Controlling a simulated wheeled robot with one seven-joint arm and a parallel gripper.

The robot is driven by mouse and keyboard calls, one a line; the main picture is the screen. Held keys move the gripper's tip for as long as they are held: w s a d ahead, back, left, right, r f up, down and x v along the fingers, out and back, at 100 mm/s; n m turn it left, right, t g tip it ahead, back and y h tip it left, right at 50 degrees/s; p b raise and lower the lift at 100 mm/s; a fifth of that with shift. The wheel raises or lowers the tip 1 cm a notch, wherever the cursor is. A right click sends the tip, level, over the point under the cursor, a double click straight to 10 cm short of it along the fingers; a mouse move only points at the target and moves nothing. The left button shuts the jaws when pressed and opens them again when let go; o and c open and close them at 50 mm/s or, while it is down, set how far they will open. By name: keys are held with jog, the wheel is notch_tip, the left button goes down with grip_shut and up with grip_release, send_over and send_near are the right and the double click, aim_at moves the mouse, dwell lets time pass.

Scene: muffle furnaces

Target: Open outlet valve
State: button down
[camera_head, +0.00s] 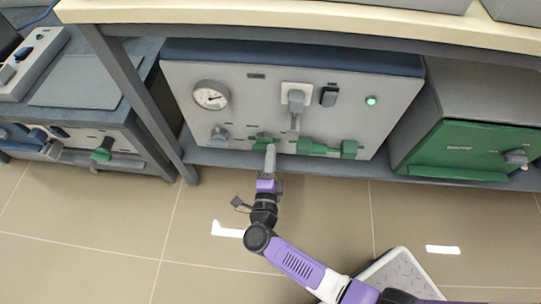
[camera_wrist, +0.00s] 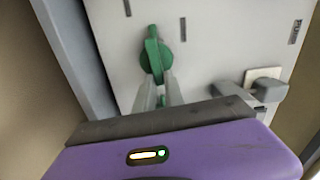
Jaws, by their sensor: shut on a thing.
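The grey cabinet front carries a green valve (camera_head: 262,140) low on its panel, left of a second green valve (camera_head: 320,148). I cannot tell from any label which one is the outlet valve. My gripper (camera_head: 270,148) is at the left green valve, reaching up to it from below. In the wrist view, the green valve handle (camera_wrist: 155,55) stands out from the panel, and my gripper's fingers (camera_wrist: 160,82) are shut on its near end. The fingertips hide part of the handle.
A pressure gauge (camera_head: 211,95), a grey handle on a white plate (camera_head: 296,98), a black switch (camera_head: 329,95) and a lit green lamp (camera_head: 371,100) share the panel. A table leg (camera_head: 140,90) stands to the left. A green-fronted box (camera_head: 465,150) is at right. Tiled floor is open in front.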

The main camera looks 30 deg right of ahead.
jog(key=shift+f+m, duration=0.25)
jog(key=shift+m, duration=0.25)
jog(key=c, duration=1.4)
grip_release()
jog(key=shift+c, duration=0.2)
jog(key=p+v, duration=0.1)
jog(key=v, duration=0.7)
jog(key=shift+p, duration=0.35)
jog(key=shift+w, duration=0.1)
